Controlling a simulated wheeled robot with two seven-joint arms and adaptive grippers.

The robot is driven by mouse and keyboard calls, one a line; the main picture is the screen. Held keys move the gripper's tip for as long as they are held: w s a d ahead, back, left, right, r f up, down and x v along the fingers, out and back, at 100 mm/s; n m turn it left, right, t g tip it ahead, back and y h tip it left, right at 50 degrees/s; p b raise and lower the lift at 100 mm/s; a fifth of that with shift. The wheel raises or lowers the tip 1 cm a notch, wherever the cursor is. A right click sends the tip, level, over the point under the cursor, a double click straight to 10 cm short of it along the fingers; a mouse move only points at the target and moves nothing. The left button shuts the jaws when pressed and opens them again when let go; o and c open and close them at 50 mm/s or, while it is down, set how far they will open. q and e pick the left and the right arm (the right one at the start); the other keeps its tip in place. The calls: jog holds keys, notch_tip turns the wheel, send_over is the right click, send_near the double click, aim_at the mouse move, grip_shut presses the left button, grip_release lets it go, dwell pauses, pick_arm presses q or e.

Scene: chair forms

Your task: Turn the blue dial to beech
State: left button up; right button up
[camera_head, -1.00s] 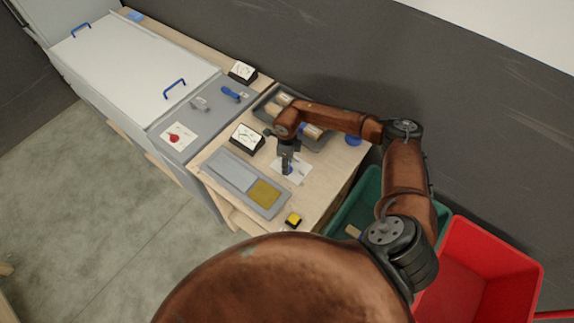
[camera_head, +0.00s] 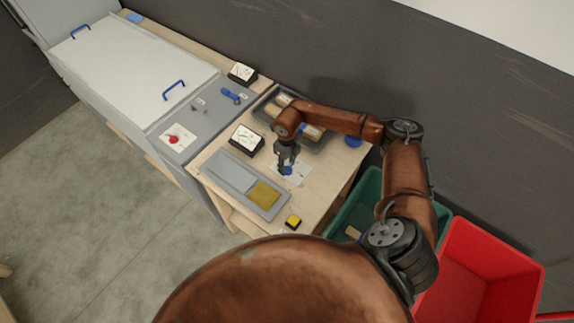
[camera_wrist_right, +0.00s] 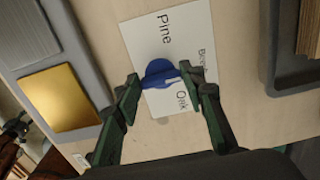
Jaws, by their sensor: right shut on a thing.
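The blue dial (camera_wrist_right: 160,73) sits on a white card (camera_wrist_right: 150,35) printed with Pine, Oak and a partly hidden word starting "Bee". In the right wrist view my right gripper (camera_wrist_right: 163,85) has its fingertips on either side of the dial, shut on it. A pale mark shows on the dial's side toward Oak; I cannot tell its exact setting. In the head view the right gripper (camera_head: 285,168) points down at the dial (camera_head: 287,171) on the bench card (camera_head: 300,168), covering part of it.
A grey tray with a gold pad (camera_head: 264,194) lies left of the card, and a yellow button (camera_head: 293,221) in front. A dark tray with wooden pieces (camera_head: 312,132) is behind. A meter (camera_head: 247,138) stands nearby. Green (camera_head: 370,197) and red (camera_head: 480,270) bins are at right.

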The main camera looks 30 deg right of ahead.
aim_at(287, 167)
jog(key=o, duration=1.2)
jog(key=shift+c, duration=0.2)
notch_tip(287, 167, up, 12)
jog(key=shift+f, duration=0.1)
